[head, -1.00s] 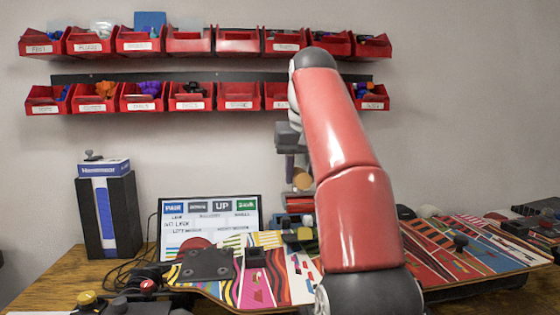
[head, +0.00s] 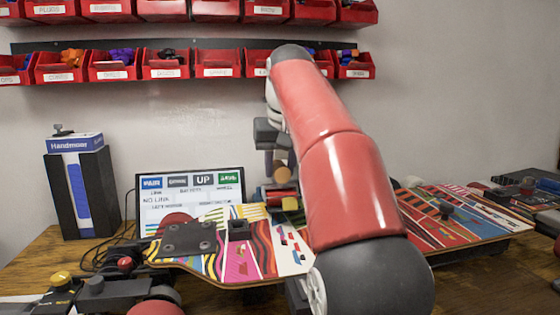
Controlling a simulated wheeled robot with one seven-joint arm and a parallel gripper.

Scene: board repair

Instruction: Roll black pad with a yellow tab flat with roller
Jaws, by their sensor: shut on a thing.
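My gripper (head: 279,160) is partly hidden by my red arm. It is shut on what looks like a roller, with a round wooden end (head: 282,173) and a red cylinder (head: 278,189) below. The roller is low over the far edge of the colorful skateboard deck (head: 232,261). A small yellow tab (head: 290,203) shows just under the red cylinder, with a dark patch beside it that seems to be the black pad. My arm hides much of this spot, so I cannot tell whether roller and pad touch or whether the pad lies flat.
A lit display (head: 190,192) stands behind the deck. A black and blue box (head: 82,190) stands at left. Wheels and trucks (head: 125,285) clutter the front left. A second patterned deck (head: 465,215) lies at right. Red bins (head: 218,66) hang on the wall.

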